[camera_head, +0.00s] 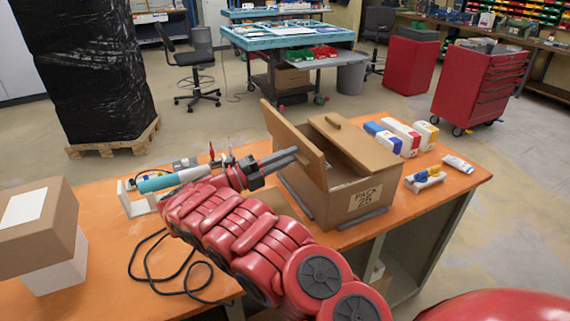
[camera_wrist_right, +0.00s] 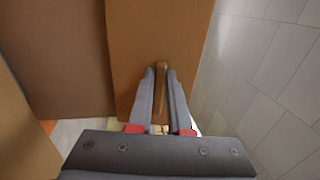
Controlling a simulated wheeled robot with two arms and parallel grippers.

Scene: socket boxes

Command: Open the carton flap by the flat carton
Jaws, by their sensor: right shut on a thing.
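The brown carton (camera_head: 335,203) with a "PACK 25" label stands on the orange bench. Its left flap (camera_head: 292,136) stands up, tilted outward. Another top panel (camera_head: 355,146) with a small wooden bar lies over the top. My right gripper (camera_head: 283,157) is at the outer face of the raised flap. In the right wrist view, its fingers (camera_wrist_right: 161,90) are shut around a small wooden bar (camera_wrist_right: 161,72) on a brown carton panel (camera_wrist_right: 150,35). The carton's inside is mostly hidden. My left gripper is not in view.
Blue, red and yellow boxes (camera_head: 400,137) stand right of the carton, with a tube (camera_head: 458,164) near the bench edge. A teal-handled tool (camera_head: 172,179) lies left. A black cable (camera_head: 165,270) and stacked boxes (camera_head: 30,230) are at the front left.

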